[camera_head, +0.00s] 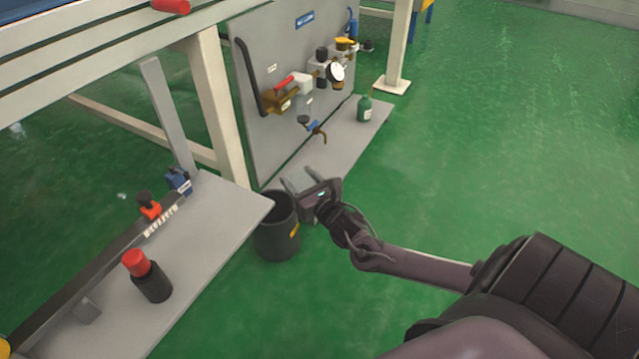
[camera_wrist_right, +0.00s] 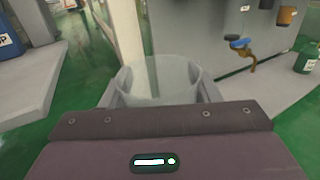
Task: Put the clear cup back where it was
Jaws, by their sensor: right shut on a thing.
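The clear cup (camera_wrist_right: 160,82) is in the right wrist view, upright between the two fingers of my right gripper (camera_wrist_right: 160,95). My right gripper is shut on it. In the head view my right gripper (camera_head: 302,182) is above and beside the rim of a black bin, in front of the lower edge of the grey panel. The cup is too transparent to make out in the head view. A blue-handled brass tap (camera_head: 318,130) sticks out from the panel beyond the gripper; it also shows in the right wrist view (camera_wrist_right: 241,47). My left gripper is not in view.
The black bin (camera_head: 277,240) stands on the green floor. The grey panel (camera_head: 262,110) carries valves and a gauge. A green bottle (camera_head: 364,110) stands on the grey shelf (camera_head: 345,150) below it. A grey bench (camera_head: 205,225) at left holds a red-capped black bottle (camera_head: 150,280).

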